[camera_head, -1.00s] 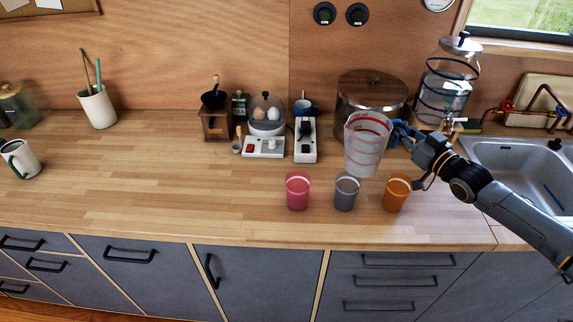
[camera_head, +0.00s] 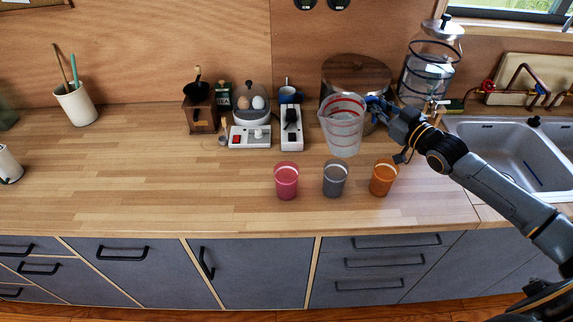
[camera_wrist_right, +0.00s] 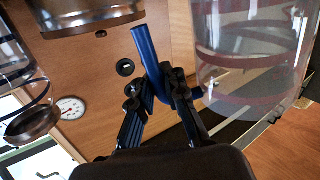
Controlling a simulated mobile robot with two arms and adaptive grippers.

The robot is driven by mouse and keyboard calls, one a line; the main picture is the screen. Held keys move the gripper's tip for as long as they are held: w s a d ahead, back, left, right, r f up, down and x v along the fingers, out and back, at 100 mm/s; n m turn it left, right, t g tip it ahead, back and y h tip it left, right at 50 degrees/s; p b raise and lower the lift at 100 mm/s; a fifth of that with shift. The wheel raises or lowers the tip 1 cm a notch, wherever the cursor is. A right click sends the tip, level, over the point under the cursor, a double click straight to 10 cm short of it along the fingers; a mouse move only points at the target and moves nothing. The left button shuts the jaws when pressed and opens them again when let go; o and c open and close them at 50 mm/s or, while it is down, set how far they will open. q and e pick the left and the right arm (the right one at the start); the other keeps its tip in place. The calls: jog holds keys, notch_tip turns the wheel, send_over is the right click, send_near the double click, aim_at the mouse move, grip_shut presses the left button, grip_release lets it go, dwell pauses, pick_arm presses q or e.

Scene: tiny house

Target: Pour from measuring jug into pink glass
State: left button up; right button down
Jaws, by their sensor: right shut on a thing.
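The clear measuring jug (camera_head: 342,133) with red markings is held above the counter, tilted slightly to the left. My right gripper (camera_head: 380,112) is shut on its blue handle; the handle (camera_wrist_right: 145,50) and the jug's side (camera_wrist_right: 245,75) also show in the right wrist view. The pink glass (camera_head: 286,182) stands upright on the counter, to the left of and in front of the jug. The grey glass (camera_head: 335,182) stands nearly below the jug, apart from it. I cannot make out any contents in the jug. My left gripper is not in view.
An orange glass (camera_head: 383,180) stands right of the grey one. The sink (camera_head: 520,150) is at right. The left counter is mostly clear.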

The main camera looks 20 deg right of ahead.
aim_at(355, 97)
jog(key=shift+a+r+n+p, duration=0.3)
jog(key=shift+a+r+n, duration=0.1)
jog(key=shift+r, duration=0.35)
jog(key=shift+a+r+n+p, duration=0.5)
jog(key=shift+a+n+p, duration=0.05)
jog(key=shift+n, duration=0.05)
jog(key=shift+s+a+r+n+p, duration=0.1)
jog(key=shift+a+r+n+p, duration=0.15)
jog(key=shift+a+n, duration=0.2)
jog(key=shift+s+a+r+n+p, duration=0.15)
jog(key=shift+a+r+n, duration=0.15)
jog(key=shift+a, duration=0.25)
jog(key=shift+a+f+n+h, duration=0.15)
jog(key=shift+a+n+h, duration=0.1)
jog(key=shift+a+h, duration=0.05)
jog(key=shift+a+n, duration=0.5)
jog(key=shift+a, duration=0.2)
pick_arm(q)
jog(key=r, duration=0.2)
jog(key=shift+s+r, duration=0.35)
pick_arm(e)
jog(key=shift+a, duration=0.25)
pick_arm(q)
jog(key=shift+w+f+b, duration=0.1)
jog(key=shift+b, duration=0.25)
pick_arm(e)
jog(key=shift+a+r+n+g, duration=0.3)
jog(key=shift+a+n, duration=0.45)
jog(key=shift+n, duration=0.15)
